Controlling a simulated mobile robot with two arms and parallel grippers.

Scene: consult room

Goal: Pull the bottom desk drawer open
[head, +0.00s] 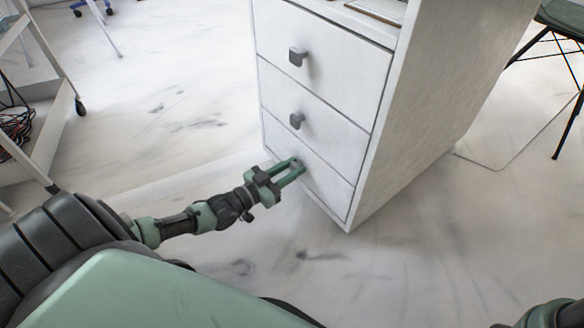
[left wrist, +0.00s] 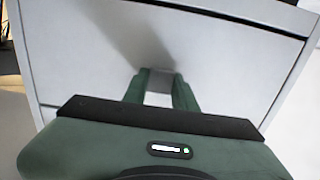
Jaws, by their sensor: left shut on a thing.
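The white desk drawer unit (head: 400,130) stands in the middle of the head view with three drawers, one above another. The bottom drawer (head: 325,185) looks flush with the unit's front. Its front fills much of the left wrist view (left wrist: 230,65). My left gripper (head: 297,167) is at the bottom drawer's front, shut on its knob (left wrist: 160,72). The fingers hide most of the knob. The middle drawer (head: 335,128) and top drawer (head: 345,65) look closed, each with a grey knob. My right gripper is not in view; part of my right arm shows at the lower right.
A white wheeled rack (head: 62,100) with cables stands at the left. A dark chair (head: 560,20) with thin black legs is at the upper right. The pale marble-like floor (head: 170,110) in front of the drawers and to their left is clear.

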